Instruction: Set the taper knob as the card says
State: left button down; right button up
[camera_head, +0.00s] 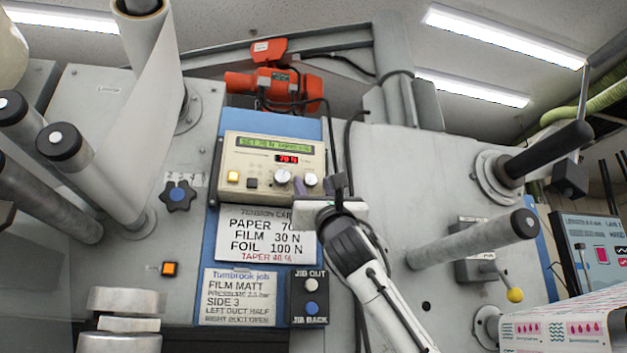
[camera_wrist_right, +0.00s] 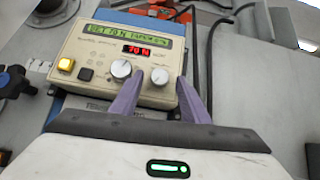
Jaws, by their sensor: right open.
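The cream control box (camera_head: 236,160) has a green text screen, a red "70 N" readout and two white knobs. The left knob (camera_wrist_right: 121,69) stands clear of my fingers. The right knob (camera_wrist_right: 159,75) sits between the purple fingertips of my right gripper (camera_wrist_right: 162,79), which is open; contact cannot be told. In the head view my right gripper (camera_head: 319,186) reaches the box's lower right corner. The knob labels are too small to read. My left gripper is out of view.
A job card (camera_head: 240,297) and a jib button box (camera_head: 308,297) sit below. The box also has a yellow button (camera_wrist_right: 66,65) and a dark button. Rollers project at left and right; black cables hang right of the box.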

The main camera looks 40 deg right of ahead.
jog(key=shift+w, duration=0.15)
jog(key=c, duration=1.1)
jog(key=shift+o, duration=0.2)
jog(key=shift+m+h, duration=0.4)
jog(key=shift+m, duration=0.1)
jog(key=shift+w+a+m+g+h, duration=0.1)
jog(key=shift+m+g+h, duration=0.3)
jog(key=shift+m+h, duration=0.2)
jog(key=shift+w+a+m+g+h, duration=0.1)
jog(key=shift+m+g+h, duration=0.3)
jog(key=shift+m+h, duration=0.15)
jog(key=m+g+h, duration=0.1)
jog(key=m, duration=0.1)
jog(key=m+g+h, duration=0.2)
jog(key=m, duration=0.1)
jog(key=m+g+h, duration=0.2)
jog(key=m, duration=0.1)
jog(key=shift+a+r, duration=0.1)
jog(key=shift+a, duration=0.2)
jog(key=shift+w+r+m+g+h, duration=0.1)
jog(key=shift+m+g+h, duration=0.65)
jog(key=shift+m+g, duration=1.25)
jog(key=shift+m, duration=0.15)
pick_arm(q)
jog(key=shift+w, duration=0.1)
pick_arm(e)
jog(key=o, duration=1.1)
jog(key=shift+c, duration=0.2)
